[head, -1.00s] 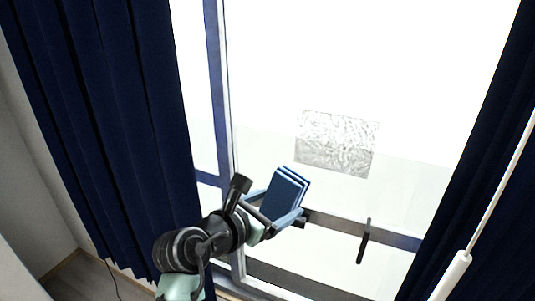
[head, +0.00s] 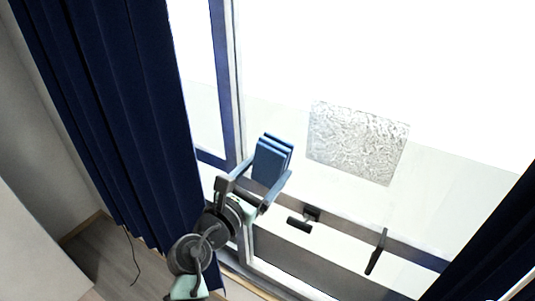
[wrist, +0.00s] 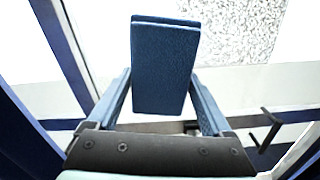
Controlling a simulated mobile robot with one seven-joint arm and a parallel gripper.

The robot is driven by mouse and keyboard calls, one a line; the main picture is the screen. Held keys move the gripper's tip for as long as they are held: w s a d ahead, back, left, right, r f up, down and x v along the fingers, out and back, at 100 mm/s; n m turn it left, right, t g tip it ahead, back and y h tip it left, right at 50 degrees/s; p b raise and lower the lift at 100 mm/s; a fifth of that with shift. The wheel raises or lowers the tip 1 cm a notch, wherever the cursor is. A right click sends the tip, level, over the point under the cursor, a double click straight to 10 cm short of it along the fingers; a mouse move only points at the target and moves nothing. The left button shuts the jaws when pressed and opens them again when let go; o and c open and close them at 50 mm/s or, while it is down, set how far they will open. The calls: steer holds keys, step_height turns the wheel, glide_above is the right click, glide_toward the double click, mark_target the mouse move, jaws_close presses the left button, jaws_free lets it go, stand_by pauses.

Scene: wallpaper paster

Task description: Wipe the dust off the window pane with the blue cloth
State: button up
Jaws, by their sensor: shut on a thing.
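The blue cloth (head: 270,161) is a folded block held upright between the fingers of my gripper (head: 262,181). In the wrist view the cloth (wrist: 163,68) stands between the two fingers of my gripper (wrist: 162,95), which are shut on it. The dust (head: 357,143) is a grey speckled rectangle on the bright window pane (head: 450,200), right of the cloth and apart from it in the head view.
A dark blue curtain (head: 110,100) hangs at the left, another (head: 490,245) at the lower right. A white window frame post (head: 236,90) stands left of the dust. A dark handle (head: 376,252) sticks out below the dust. A cable (head: 131,255) lies on the floor.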

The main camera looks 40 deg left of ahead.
mark_target(355, 161)
steer(key=x, duration=0.6)
steer(key=shift+w, duration=0.3)
steer(key=shift+x, duration=1.35)
stand_by(2.1)
stand_by(1.3)
steer(key=shift+w+d+f, duration=0.1)
steer(key=shift+w+d, duration=0.05)
steer(key=shift+d, duration=0.6)
steer(key=shift+w+d, duration=0.15)
steer(key=shift+d, duration=0.6)
steer(key=shift+w+d, duration=0.25)
steer(key=shift+d, duration=0.8)
steer(key=shift+w+d, duration=0.3)
steer(key=shift+d, duration=0.7)
steer(key=shift+d, duration=0.1)
steer(key=shift+w+d, duration=0.25)
steer(key=shift+d, duration=0.9)
steer(key=shift+w+d, duration=0.25)
steer(key=shift+d, duration=0.95)
steer(key=shift+w+d, duration=0.3)
steer(key=shift+d, duration=0.85)
